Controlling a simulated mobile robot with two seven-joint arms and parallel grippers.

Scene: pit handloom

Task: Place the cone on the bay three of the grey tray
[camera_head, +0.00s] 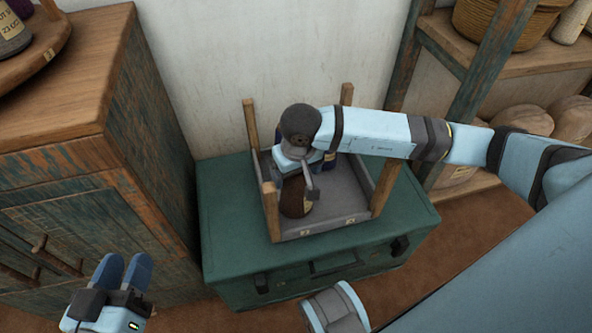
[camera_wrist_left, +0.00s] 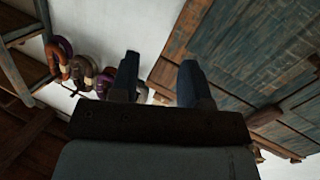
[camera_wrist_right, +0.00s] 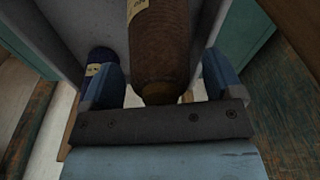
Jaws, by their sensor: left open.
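The grey tray (camera_head: 327,226) has wooden corner posts and rests on a green trunk. A brown cone (camera_head: 293,199) stands in its front left part, partly hidden by my right arm. It also shows in the right wrist view (camera_wrist_right: 158,45). My right gripper (camera_head: 300,184) points down into the tray at this cone. In the right wrist view its fingers (camera_wrist_right: 160,85) are apart on either side of the cone, with gaps visible. A dark blue cone (camera_head: 329,160) stands further back in the tray, also at left in the right wrist view (camera_wrist_right: 98,65). My left gripper (camera_head: 124,268) is open and empty.
The green trunk (camera_head: 225,215) has bare lid around the tray. A worn wooden cabinet (camera_head: 85,200) stands at left, near my left gripper. A shelf (camera_head: 480,70) with a basket is at right. The tray's small front labels are hard to read.

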